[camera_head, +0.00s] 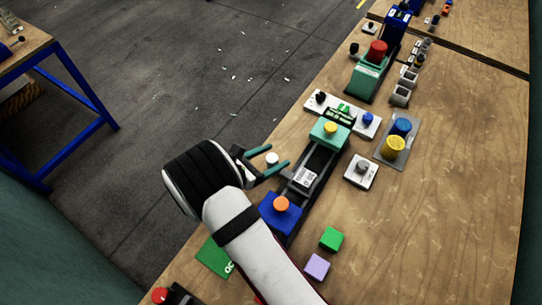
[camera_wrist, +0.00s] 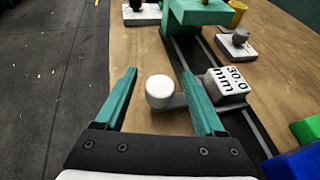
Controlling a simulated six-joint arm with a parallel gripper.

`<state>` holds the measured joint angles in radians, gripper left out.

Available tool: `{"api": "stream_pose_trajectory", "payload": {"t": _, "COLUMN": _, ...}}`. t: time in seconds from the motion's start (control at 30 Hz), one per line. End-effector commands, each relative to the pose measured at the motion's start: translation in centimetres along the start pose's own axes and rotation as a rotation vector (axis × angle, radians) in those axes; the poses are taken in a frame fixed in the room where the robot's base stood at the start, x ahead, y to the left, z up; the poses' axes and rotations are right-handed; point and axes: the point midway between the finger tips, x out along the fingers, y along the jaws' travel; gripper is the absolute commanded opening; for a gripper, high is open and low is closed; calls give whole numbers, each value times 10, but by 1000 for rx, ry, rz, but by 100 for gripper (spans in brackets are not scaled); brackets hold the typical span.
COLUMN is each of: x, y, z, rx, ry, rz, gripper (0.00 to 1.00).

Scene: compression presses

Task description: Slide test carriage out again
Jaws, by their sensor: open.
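The test carriage looks to be the grey block marked 30.0 mm (camera_wrist: 232,82), on a dark rail; it also shows in the head view (camera_head: 305,178). A short grey arm on its left side carries a white round knob (camera_wrist: 160,92), also in the head view (camera_head: 272,158). My gripper (camera_wrist: 158,74) is open, with one teal finger on each side of the knob and a gap visible on the left. The right finger passes over or close to the grey arm; contact is unclear. In the head view my gripper (camera_head: 287,155) reaches in from the left.
A teal press block with a yellow knob (camera_head: 331,128) stands at the rail's far end, a blue block with an orange knob (camera_head: 281,204) at the near end. Green (camera_head: 331,238) and purple (camera_head: 316,266) cubes lie right of it. The table's left edge is close to my gripper.

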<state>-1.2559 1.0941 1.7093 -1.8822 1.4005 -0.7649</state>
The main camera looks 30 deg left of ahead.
Motion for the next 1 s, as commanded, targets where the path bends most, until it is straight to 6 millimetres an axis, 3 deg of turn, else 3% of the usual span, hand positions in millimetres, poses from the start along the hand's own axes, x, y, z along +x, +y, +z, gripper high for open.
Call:
{"api": "stream_pose_trajectory", "payload": {"t": 0.17, "x": -2, "y": 0, "z": 0, "rx": 0, "ry": 0, "rz": 1, "gripper": 71}}
{"api": "stream_pose_trajectory", "payload": {"t": 0.27, "x": -14, "y": 1, "z": 0, "rx": 1, "ry": 0, "rz": 3, "gripper": 71}}
{"api": "stream_pose_trajectory", "payload": {"t": 0.7, "x": -136, "y": 0, "z": 0, "rx": 0, "ry": 1, "rz": 4, "gripper": 71}}
{"api": "stream_pose_trajectory", "payload": {"t": 0.83, "x": -153, "y": 0, "z": 0, "rx": 1, "ry": 0, "rz": 1, "gripper": 71}}
{"api": "stream_pose_trajectory", "payload": {"t": 1.0, "x": -159, "y": 0, "z": 0, "rx": 0, "ry": 0, "rz": 0, "gripper": 71}}
